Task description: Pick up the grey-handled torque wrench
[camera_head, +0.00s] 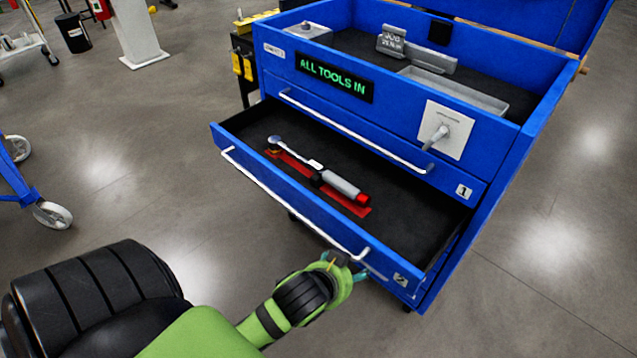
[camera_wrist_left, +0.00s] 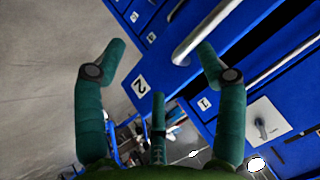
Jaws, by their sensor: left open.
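The grey-handled torque wrench (camera_head: 340,184), with a red end cap and a metal ratchet head, lies over a red patch (camera_head: 358,209) in the open lower drawer (camera_head: 400,215) of the blue tool cabinet. My left gripper (camera_head: 348,266) is at the right end of that drawer's silver handle (camera_head: 290,206), outside the drawer front and apart from the wrench. In the left wrist view its teal fingers (camera_wrist_left: 161,49) are spread, with the end of a silver handle (camera_wrist_left: 200,35) between them in the picture; I cannot tell whether they touch it. My right gripper is not in view.
A closed drawer with its own handle (camera_head: 355,135) sits above the open one. The cabinet top holds a grey tray (camera_head: 470,92) and a sign reading "ALL TOOLS IN" (camera_head: 335,77) glows on its front. A blue wheeled frame (camera_head: 30,190) stands left; the floor between is clear.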

